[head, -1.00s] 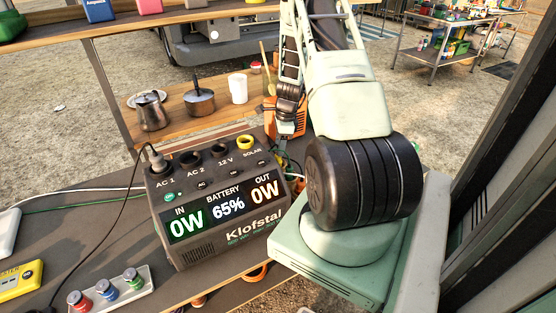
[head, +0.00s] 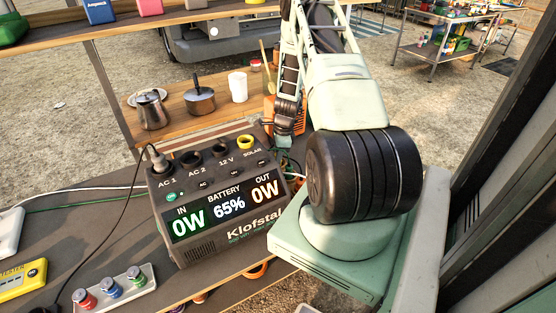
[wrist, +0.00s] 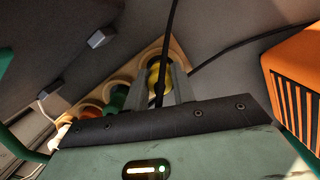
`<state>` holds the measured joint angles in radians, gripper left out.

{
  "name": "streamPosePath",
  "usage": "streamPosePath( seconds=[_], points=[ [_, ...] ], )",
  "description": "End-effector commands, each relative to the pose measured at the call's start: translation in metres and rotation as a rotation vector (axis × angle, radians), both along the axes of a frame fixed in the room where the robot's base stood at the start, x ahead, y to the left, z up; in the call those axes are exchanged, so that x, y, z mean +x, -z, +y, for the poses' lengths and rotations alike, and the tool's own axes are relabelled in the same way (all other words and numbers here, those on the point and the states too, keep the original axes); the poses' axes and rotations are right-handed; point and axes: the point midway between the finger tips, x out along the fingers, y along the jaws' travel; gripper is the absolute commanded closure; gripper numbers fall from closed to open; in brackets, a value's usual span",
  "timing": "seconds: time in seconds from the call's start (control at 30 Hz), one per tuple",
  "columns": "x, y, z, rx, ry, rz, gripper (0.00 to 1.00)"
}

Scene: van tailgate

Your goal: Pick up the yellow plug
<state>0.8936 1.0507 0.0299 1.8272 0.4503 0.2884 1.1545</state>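The yellow plug (wrist: 154,72) shows in the wrist view, between the two fingers of my gripper (wrist: 161,84), with a dark cable running up from it. It sits in a pale wooden holder (wrist: 182,63) in a row with other coloured plugs, among them a green one (wrist: 116,97) and an orange one (wrist: 91,112). The fingers flank the plug closely; whether they press on it I cannot tell. In the head view my gripper and the yellow plug are hidden behind the power station (head: 205,240) and my own arm.
An orange slatted box (wrist: 296,85) stands close on the right in the wrist view. A strip with red, blue and green knobs (head: 149,279) and a yellow tester (head: 20,284) lie at front left.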

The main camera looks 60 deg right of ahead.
Motion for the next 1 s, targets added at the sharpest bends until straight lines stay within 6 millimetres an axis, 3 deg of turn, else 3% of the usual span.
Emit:
streamPosePath(
  seconds=[0.47,1.0],
  points=[
    [0.0,-0.011,-0.001,-0.002,-0.001,-0.001,0.97],
    [0.001,-0.097,0.0,-0.002,-0.002,-0.001,0.97]
  ],
)
